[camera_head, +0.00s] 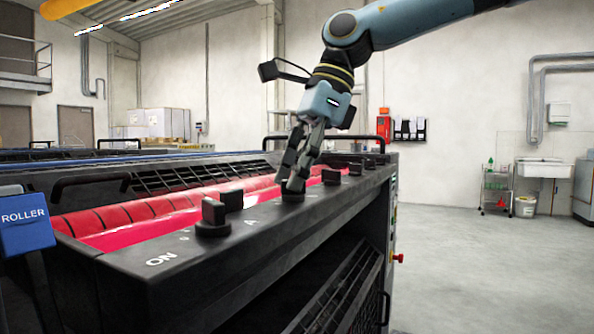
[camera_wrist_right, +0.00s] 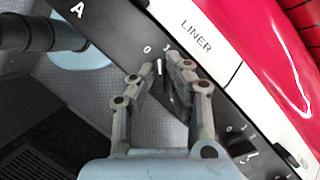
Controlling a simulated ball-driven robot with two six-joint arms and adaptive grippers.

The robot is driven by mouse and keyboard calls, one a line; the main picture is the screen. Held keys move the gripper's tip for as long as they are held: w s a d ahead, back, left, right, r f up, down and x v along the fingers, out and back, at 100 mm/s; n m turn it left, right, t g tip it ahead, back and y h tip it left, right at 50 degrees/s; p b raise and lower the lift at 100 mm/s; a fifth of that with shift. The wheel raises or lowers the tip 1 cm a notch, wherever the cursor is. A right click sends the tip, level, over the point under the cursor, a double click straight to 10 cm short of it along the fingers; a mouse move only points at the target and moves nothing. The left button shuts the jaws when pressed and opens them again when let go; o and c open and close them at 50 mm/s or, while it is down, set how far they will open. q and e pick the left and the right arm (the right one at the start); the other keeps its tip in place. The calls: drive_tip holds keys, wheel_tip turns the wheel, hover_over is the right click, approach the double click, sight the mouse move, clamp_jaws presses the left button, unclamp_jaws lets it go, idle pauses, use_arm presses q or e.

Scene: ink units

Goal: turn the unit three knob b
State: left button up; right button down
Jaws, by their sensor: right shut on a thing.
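My right gripper (camera_head: 293,184) reaches down from the upper right onto the black top panel of the ink unit (camera_head: 300,213). Its fingers are shut on a black knob (camera_head: 292,197), whose base shows below the fingertips. In the wrist view my right gripper (camera_wrist_right: 163,66) has its fingertips on either side of this knob (camera_wrist_right: 168,88), beside a "0" mark and the "LINER" label. No letter B is readable at the held knob; an "A" is printed on the panel to its left. My left gripper is out of view.
A large black knob (camera_head: 212,217) stands near the "ON" mark, with another (camera_head: 232,200) behind it. More knobs (camera_head: 331,177) stand to the right of my gripper. Red rollers (camera_head: 150,222) lie behind the panel. A blue "ROLLER" sign (camera_head: 25,220) is at left.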

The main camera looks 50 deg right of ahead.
drive_tip(key=n+g, duration=0.1)
drive_tip(key=n, duration=0.1)
drive_tip(key=n+b, duration=0.1)
drive_tip(key=n, duration=0.1)
drive_tip(key=shift+f+g, duration=0.35)
drive_tip(key=shift+g, duration=0.05)
drive_tip(key=shift+n+g+y+b, duration=0.3)
drive_tip(key=shift+n+b, duration=0.3)
drive_tip(key=shift+n, duration=0.2)
drive_tip(key=shift+r, duration=0.1)
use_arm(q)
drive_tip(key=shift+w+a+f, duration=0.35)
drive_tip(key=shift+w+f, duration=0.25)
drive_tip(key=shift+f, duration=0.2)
use_arm(e)
drive_tip(key=c, duration=1.4)
unclamp_jaws()
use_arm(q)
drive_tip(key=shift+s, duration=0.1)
use_arm(e)
drive_tip(key=shift+r, duration=0.1)
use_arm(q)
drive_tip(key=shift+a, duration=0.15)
